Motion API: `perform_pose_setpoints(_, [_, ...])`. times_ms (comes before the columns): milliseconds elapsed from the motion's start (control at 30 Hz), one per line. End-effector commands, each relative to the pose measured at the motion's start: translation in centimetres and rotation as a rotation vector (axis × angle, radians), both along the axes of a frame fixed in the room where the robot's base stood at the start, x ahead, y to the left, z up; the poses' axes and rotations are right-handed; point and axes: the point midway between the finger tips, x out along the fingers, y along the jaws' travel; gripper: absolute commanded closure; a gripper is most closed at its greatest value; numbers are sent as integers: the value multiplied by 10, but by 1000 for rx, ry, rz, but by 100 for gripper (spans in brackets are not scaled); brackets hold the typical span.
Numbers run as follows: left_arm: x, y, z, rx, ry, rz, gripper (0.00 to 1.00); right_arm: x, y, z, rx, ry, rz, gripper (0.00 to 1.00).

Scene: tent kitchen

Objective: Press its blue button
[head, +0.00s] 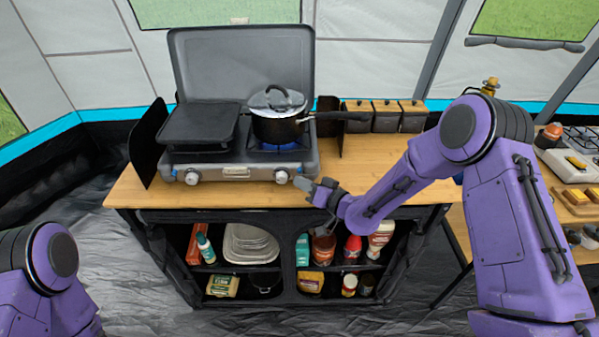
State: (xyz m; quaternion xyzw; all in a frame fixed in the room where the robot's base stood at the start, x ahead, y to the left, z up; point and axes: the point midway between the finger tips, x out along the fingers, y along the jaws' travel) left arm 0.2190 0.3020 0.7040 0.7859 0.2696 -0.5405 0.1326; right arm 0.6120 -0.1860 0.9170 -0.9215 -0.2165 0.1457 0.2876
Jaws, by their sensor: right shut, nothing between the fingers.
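A grey camping stove (236,172) with its lid raised stands on the wooden counter. Its front has a left knob (192,177), a right knob (282,176) and a small plate between them. My right gripper (303,183) is shut and empty, at the counter's front edge just right of the right knob. I cannot tell whether it touches the stove. My left gripper is out of view; only part of that arm shows at the lower left.
A lidded pot (277,125) sits on the right burner, its handle reaching right. A dark griddle (200,124) covers the left side. Wood-lidded canisters (386,117) stand at the back right. Shelves below hold plates (250,243) and bottles. The counter (140,188) is bare at front left.

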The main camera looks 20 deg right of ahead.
Motion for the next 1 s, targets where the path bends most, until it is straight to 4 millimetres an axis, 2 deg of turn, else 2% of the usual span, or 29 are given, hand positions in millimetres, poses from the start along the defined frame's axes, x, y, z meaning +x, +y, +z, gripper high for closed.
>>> perform_pose_setpoints(233, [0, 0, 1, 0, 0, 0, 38, -4, 1, 0, 1, 2, 0, 100])
perform_pose_setpoints(700, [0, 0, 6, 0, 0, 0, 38, -46, 13, 0, 1, 0, -1, 100])
perform_pose_setpoints(1000, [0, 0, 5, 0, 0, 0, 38, -48, 14, 0, 1, 0, 0, 100])
